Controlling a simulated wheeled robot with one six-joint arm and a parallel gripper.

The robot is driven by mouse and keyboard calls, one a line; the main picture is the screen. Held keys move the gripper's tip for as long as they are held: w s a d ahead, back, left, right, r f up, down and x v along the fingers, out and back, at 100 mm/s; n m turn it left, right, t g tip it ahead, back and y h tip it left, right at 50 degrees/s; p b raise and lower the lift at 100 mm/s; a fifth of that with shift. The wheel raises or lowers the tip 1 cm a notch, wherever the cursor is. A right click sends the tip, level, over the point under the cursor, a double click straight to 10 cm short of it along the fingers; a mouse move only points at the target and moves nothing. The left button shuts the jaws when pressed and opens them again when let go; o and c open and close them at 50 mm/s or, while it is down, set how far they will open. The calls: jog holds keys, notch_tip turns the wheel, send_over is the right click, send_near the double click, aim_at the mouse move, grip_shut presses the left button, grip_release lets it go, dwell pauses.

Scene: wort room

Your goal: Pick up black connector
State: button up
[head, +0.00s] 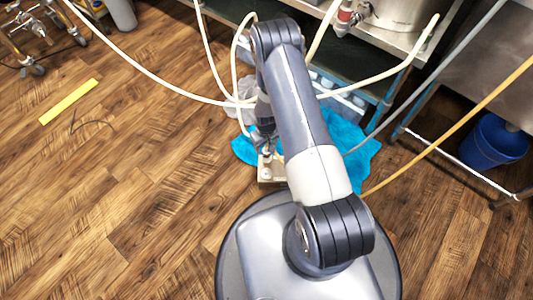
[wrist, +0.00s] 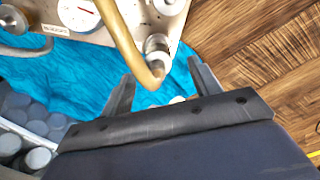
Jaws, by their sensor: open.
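I cannot clearly pick out a black connector in either view; it may be hidden or too small to tell. My gripper (wrist: 158,72) is open, its two dark fingers spread apart in the wrist view. The bent end of a tan hose (wrist: 127,42) shows between the fingertips, beside a round metal fitting (wrist: 157,43) on a beige panel (wrist: 98,37). I cannot tell whether the fingers touch the hose. In the head view my arm reaches down over the blue cloth, and my gripper is small and partly hidden above the beige panel (head: 266,178).
A blue cloth (head: 352,150) lies on the wooden floor under the panel. A crate of pale round-topped items (wrist: 15,125) is at the wrist view's lower left. Hoses hang across the head view. A blue bucket (head: 492,143) stands right. The floor at left is mostly clear.

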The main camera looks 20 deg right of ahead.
jog(key=f+b, duration=0.1)
jog(key=f, duration=0.1)
jog(key=f+b, duration=0.1)
jog(key=f, duration=0.2)
jog(key=shift+w+d+f+b, duration=0.1)
jog(key=shift+d+f+b, duration=0.1)
jog(key=shift+f+b, duration=0.1)
jog(key=shift+r, duration=0.1)
jog(key=shift+c, duration=0.6)
jog(key=c, duration=1)
